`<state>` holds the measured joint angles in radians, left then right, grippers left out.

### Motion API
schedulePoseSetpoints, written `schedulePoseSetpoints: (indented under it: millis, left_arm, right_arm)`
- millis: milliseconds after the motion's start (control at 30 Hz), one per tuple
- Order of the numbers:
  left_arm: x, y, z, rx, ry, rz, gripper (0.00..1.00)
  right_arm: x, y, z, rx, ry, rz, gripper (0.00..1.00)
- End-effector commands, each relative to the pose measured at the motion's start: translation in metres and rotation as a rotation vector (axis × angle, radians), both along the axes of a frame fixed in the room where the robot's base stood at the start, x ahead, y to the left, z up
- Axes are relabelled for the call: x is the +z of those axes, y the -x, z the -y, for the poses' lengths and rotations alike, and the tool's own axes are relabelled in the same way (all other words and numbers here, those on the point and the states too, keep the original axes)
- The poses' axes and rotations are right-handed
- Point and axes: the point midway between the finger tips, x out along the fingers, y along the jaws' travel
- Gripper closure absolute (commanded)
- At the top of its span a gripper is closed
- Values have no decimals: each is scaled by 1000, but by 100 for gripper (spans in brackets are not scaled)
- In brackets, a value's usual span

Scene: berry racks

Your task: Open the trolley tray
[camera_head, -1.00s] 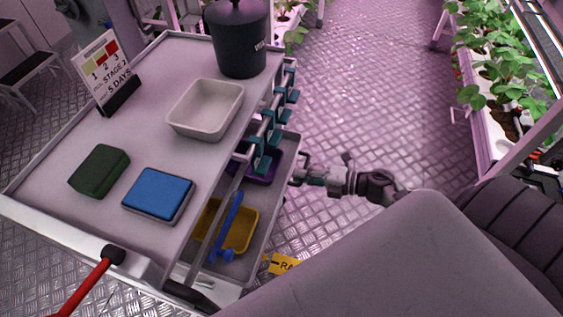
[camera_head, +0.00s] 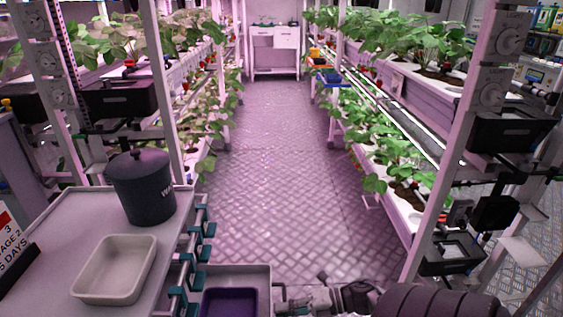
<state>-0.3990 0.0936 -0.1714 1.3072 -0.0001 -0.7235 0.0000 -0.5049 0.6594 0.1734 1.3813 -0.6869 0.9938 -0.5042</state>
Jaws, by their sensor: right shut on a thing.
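The trolley's grey tray (camera_head: 236,274) is slid out to the right from under the trolley top, at the bottom of the head view. A purple bin (camera_head: 229,303) stands in it. The tray's near part is cut off by the lower edge of the picture. My right gripper (camera_head: 283,296) is at the tray's right edge, shut on that edge; the exact contact is small and hard to make out. My left gripper is not in view.
The trolley top (camera_head: 195,232) holds a white tub (camera_head: 115,270), a dark lidded bin (camera_head: 141,188) and a sign (camera_head: 14,258). Teal clips (camera_head: 203,228) line its right side. Plant racks flank a clear metal aisle (camera_head: 280,165). A white cabinet (camera_head: 274,46) stands at the far end.

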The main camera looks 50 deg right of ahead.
Motion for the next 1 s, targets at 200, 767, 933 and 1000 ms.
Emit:
schedulePoseSetpoints:
  millis: [200, 767, 933, 1000]
  left_arm:
    - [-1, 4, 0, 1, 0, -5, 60]
    - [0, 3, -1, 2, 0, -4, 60]
    - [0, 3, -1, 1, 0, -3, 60]
    - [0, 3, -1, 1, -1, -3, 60]
  right_arm:
    - [0, 0, 0, 0, 0, 0, 76]
    - [3, 15, 12, 0, 1, -4, 63]
    - [10, 42, 36, 0, 3, -6, 63]
    - [13, 53, 46, -2, 1, -6, 63]
